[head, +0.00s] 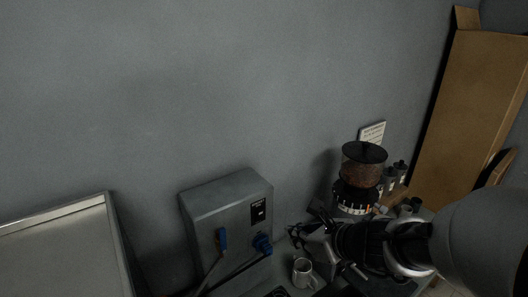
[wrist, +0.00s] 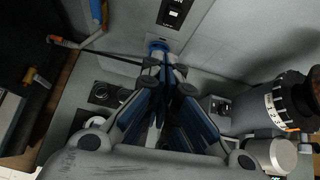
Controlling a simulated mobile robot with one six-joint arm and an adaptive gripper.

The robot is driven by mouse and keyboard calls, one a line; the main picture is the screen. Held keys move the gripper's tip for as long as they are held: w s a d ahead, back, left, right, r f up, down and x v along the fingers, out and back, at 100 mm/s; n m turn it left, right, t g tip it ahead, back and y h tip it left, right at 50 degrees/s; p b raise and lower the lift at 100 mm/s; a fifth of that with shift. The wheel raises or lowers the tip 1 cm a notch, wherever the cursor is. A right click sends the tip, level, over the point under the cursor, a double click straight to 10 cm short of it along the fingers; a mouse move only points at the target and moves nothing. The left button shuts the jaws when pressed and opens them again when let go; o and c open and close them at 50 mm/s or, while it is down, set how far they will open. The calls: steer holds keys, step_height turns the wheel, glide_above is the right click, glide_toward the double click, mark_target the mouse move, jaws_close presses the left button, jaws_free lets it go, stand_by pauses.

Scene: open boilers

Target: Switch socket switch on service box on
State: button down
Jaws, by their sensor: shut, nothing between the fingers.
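The grey service box (head: 210,207) stands against the wall in the head view. A black switch panel (head: 258,212) is on its front, upper right, and also shows at the top of the wrist view (wrist: 174,13). A blue socket or plug (head: 263,244) with a dark cable sits below the panel; it also shows just beyond my fingertips in the wrist view (wrist: 157,46). The switch's position is too small to read.
A metal mug (head: 303,271) stands below my gripper. A coffee grinder (head: 362,170) stands to the right, with small canisters behind. A pale metal panel (head: 60,250) is at left.

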steer(key=shift+w+d+f+m, duration=0.1)
steer(key=shift+w+d+m, duration=0.15)
steer(key=shift+m, duration=0.15)
steer(key=b, duration=0.3)
glide_toward(260, 220)
steer(key=f+x, duration=0.1)
steer(key=x, duration=0.3)
steer(key=shift+w+a+r, duration=0.1)
steer(key=shift+r, duration=0.2)
steer(key=shift+r+p, duration=0.15)
steer(key=shift+p, duration=0.25)
